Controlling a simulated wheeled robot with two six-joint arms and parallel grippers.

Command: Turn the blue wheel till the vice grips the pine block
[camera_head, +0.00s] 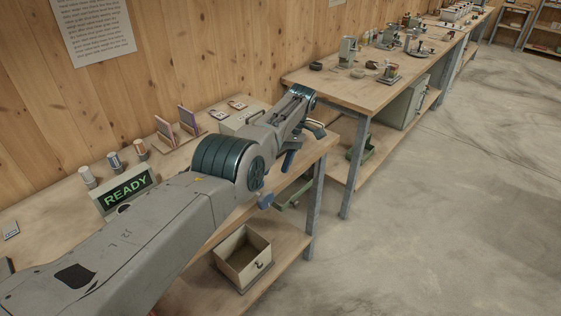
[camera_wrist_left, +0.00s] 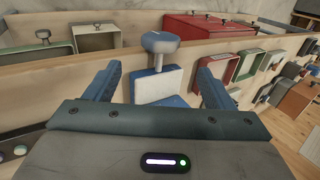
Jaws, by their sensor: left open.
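In the left wrist view a blue-grey round knob (camera_wrist_left: 158,42), perhaps the wheel, stands on a short stem between my fingers and beyond their tips. Below it are a white block (camera_wrist_left: 158,85) and a blue part (camera_wrist_left: 180,101); I cannot tell whether these belong to the vice. My left gripper (camera_wrist_left: 157,85) is open, one finger on each side, with no clear contact. In the head view the left gripper (camera_head: 290,158) is at the bench's far end, partly hidden by my arm. I cannot make out the pine block. My right gripper is not in view.
A READY sign (camera_head: 127,190) and several small cans stand on the near bench (camera_head: 50,212). A beige bin (camera_head: 246,258) sits on its lower shelf. A second bench (camera_head: 345,90) with several devices stands beyond a gap. The floor at right is clear.

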